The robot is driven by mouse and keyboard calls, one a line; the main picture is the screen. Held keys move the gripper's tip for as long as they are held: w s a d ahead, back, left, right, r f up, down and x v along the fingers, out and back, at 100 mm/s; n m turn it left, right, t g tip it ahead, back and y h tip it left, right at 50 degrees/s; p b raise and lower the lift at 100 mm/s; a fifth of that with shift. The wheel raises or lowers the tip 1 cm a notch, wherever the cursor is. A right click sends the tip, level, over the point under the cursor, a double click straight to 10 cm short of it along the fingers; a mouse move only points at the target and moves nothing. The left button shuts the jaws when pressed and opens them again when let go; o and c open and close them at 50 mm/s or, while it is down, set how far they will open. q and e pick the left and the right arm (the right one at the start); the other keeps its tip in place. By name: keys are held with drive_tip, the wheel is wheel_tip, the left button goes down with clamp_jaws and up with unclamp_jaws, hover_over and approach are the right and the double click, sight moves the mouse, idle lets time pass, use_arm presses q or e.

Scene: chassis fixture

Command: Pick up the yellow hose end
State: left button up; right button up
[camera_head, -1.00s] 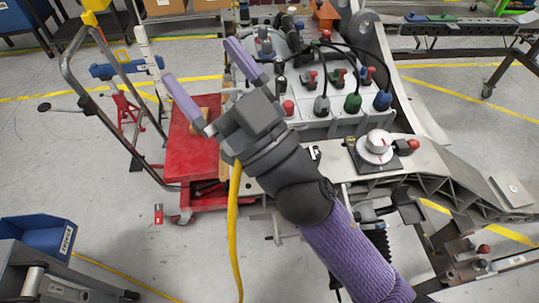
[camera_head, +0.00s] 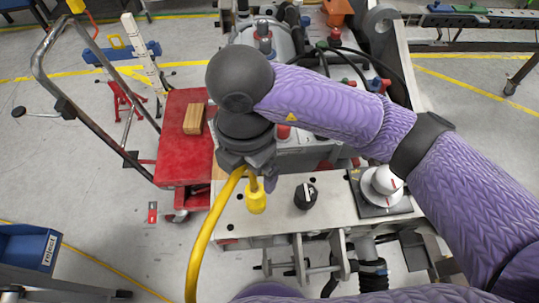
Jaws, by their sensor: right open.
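The yellow hose (camera_head: 208,232) rises from the bottom of the picture and bends over beside my right gripper. The yellow hose end (camera_head: 256,201) stands upright at the grey chassis plate (camera_head: 285,217), just below the gripper. My right gripper (camera_head: 261,180) points down over the hose end and is open. One purple finger shows just right of the hose end's top; the other finger is hidden by the wrist and hose. I cannot tell whether the fingers touch the hose. My left gripper is not in view.
A black knob (camera_head: 305,196) and a white round dial (camera_head: 384,183) stand on the plate to the right. A red cart (camera_head: 185,158) with a wooden block (camera_head: 194,119) stands to the left. A blue bin (camera_head: 28,247) is at the lower left. My right arm hides part of the connector panel.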

sight(253, 189)
drive_tip(key=shift+w+d+f, duration=0.1)
drive_tip(key=shift+w+d, duration=0.05)
drive_tip(key=shift+w, duration=0.15)
drive_tip(key=f, duration=0.2)
drive_tip(key=s+f+b, duration=0.1)
drive_tip(key=f, duration=0.1)
drive_tip(key=shift+f+b, duration=0.2)
drive_tip(key=shift+b, duration=0.1)
wheel_tip(253, 189, down, 5)
drive_tip(key=shift+f+b, duration=0.15)
drive_tip(key=shift+b, duration=0.6)
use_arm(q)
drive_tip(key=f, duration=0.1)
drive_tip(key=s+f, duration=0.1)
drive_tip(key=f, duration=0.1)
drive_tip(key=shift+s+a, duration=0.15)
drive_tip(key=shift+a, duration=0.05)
use_arm(e)
clamp_jaws()
